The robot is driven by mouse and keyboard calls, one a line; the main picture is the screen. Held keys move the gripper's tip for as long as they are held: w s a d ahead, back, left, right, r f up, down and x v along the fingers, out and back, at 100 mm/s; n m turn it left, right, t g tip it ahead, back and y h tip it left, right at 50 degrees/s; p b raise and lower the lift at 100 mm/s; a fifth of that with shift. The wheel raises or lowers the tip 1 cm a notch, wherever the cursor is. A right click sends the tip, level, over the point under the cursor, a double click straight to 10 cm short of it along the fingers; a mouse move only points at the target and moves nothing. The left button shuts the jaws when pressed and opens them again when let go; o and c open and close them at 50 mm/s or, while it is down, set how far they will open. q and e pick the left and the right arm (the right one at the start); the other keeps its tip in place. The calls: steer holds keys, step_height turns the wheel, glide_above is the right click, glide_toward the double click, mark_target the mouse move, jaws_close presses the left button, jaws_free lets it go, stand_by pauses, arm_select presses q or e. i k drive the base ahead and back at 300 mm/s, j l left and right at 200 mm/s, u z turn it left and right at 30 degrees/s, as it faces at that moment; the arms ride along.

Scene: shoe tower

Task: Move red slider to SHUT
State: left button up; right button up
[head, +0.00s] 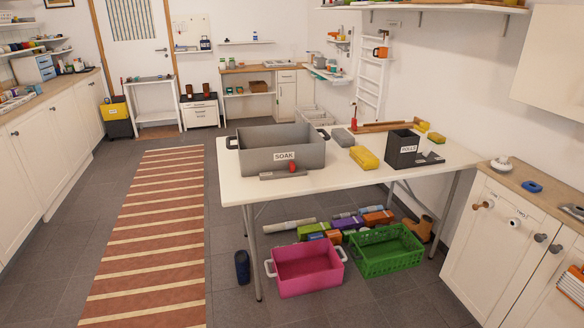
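A small red knob (292,167), which looks like the red slider, stands at the right part of a low grey rail (270,177). The rail lies along the front edge of the white table, in front of the grey tub (245,160) labelled SOAK. Any SHUT or OPEN marking on the rail is too small to read. A second small red thing (354,116) stands upright at the back of the table, near a wooden strip. Neither of my grippers is in view.
The white table (375,180) also holds a yellow block (364,157), a grey block (342,137) and a dark labelled box (402,149). Pink (306,275) and green (386,262) crates stand beneath it. The striped rug (150,235) at left is clear.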

mark_target(292, 167)
steer(key=i+l+u, duration=0.15)
steer(key=i, duration=0.25)
steer(key=i+l+u, duration=0.1)
steer(key=i, duration=0.3)
steer(key=i+l, duration=0.05)
steer(key=l, duration=0.05)
